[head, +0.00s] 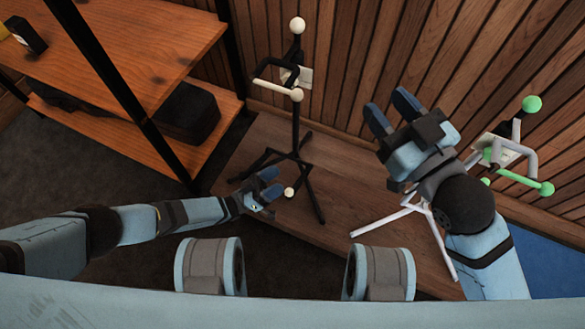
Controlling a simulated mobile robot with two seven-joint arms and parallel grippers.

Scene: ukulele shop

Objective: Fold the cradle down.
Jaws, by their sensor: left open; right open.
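A black stand (296,128) with cream parts stands upright near the slatted wall. A cream ball (297,25) tops it, and a cream-padded cradle (275,87) sticks out to the left from its upper part. A cream knob (289,193) shows low by its legs. A white-legged stand (388,215) at the right has a green ball (531,103) and a green-tipped cradle (525,181). My arm partly hides this stand. My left gripper (271,183) is open, low beside the black stand's legs. My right gripper (391,110) is open and empty, between the two stands.
A wooden shelf unit (120,45) with black posts fills the left; a black case (188,112) lies on its lower shelf. Both stands are on a low wooden platform (345,165) against the slatted wall (355,60). Blue floor (555,260) shows at the right.

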